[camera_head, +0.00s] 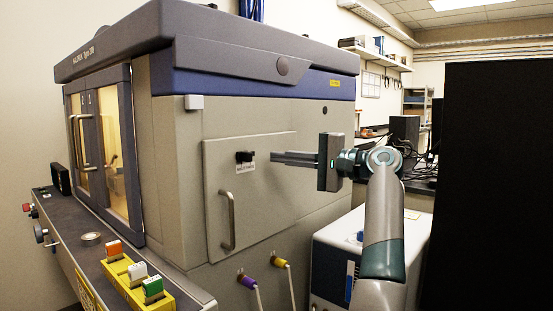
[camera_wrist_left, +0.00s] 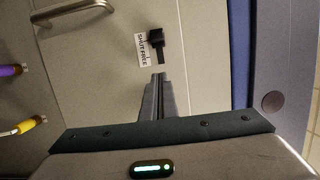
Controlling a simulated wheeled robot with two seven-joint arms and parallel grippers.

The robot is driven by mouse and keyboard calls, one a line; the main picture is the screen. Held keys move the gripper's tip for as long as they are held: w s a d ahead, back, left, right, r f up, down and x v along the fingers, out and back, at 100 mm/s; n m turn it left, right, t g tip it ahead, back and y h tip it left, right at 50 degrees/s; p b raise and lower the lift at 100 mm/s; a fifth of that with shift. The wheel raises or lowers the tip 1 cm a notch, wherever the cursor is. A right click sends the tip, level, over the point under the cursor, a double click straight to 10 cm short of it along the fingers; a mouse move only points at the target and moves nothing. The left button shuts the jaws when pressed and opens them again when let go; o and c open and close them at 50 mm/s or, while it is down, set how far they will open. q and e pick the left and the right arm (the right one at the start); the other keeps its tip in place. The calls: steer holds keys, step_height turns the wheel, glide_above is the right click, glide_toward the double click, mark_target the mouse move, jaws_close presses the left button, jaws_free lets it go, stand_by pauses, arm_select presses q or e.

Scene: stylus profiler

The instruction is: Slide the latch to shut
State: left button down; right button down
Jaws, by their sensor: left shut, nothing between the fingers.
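The latch (camera_head: 244,156) is a small black slider near the top of a square panel (camera_head: 275,180) on the machine's beige side. In the left wrist view the black latch (camera_wrist_left: 156,38) has a printed label (camera_wrist_left: 142,50) beside it with the words SHUT and FREE. My left gripper (camera_head: 273,157) is shut and empty. Its fingertips point at the latch from the right in the head view, with a small visible gap. In the wrist view the fingertips (camera_wrist_left: 159,76) are just below the latch's tab. My right gripper is not in view.
A metal bar handle (camera_head: 229,220) stands out from the panel below the latch. Purple (camera_head: 247,282) and yellow (camera_head: 279,263) plugs with cables sit lower on the machine. A yellow rack (camera_head: 135,285) with coloured blocks is at the lower left. A white cabinet (camera_head: 330,250) stands at the right.

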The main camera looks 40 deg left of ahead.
arm_select(q)
steer(key=w+d, duration=0.1)
steer(key=d, duration=0.7)
steer(key=shift+r, duration=0.2)
